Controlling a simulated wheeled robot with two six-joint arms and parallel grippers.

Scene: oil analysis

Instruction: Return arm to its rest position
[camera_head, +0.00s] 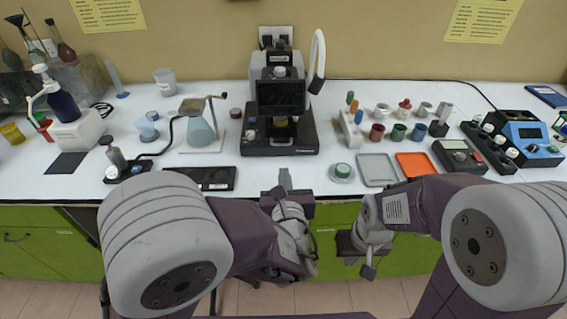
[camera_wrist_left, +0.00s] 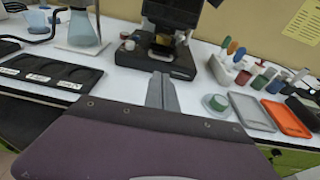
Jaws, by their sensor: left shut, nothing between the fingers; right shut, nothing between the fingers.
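My left gripper (camera_head: 285,178) is at the front edge of the white bench, near the middle. Its grey fingers are together and empty; they also show in the left wrist view (camera_wrist_left: 162,92), pointing toward the black instrument. My right gripper (camera_head: 368,271) hangs lower, in front of the green cabinets, and points down. It is shut with nothing visible in it. Both arms are bent, with their large grey joints in the lower part of the head view.
A black instrument (camera_head: 282,104) stands behind my left gripper. A black tray with round recesses (camera_head: 205,178) lies to its left. A green-capped container (camera_head: 342,171), a grey tray (camera_head: 377,169) and an orange tray (camera_head: 416,164) lie to its right. A flask stand (camera_head: 200,141) is further left.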

